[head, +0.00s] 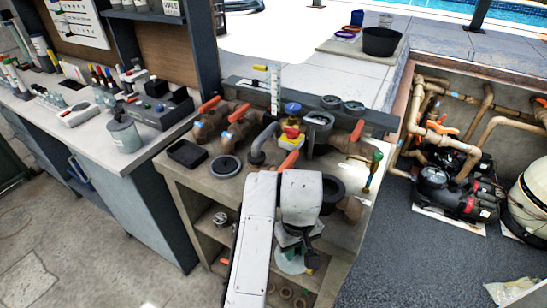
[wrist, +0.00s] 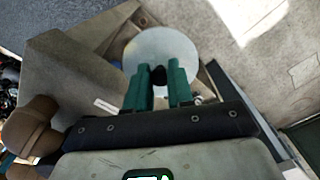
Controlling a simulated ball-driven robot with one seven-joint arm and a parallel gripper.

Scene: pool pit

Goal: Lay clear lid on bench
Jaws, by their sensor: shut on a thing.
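The clear lid is a round, pale, see-through disc (wrist: 160,48) with a black knob (wrist: 158,75). My gripper (wrist: 159,80) has its teal fingers shut on the knob, one on each side, in the wrist view. In the head view the lid (head: 291,263) hangs below my gripper (head: 299,244), at the front side of the bench (head: 212,188) with open shelves. My arm hides part of the bench front there. The bench top also shows in the wrist view (wrist: 85,75). I cannot tell the exact gap between lid and bench edge.
Brown pipes and valves with orange handles (head: 239,135) crowd the bench top. A black square tray (head: 187,154) and a dark round cap (head: 225,167) lie at its left. A workbench with bottles (head: 123,134) stands left. Pumps (head: 446,192) fill a pit at right.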

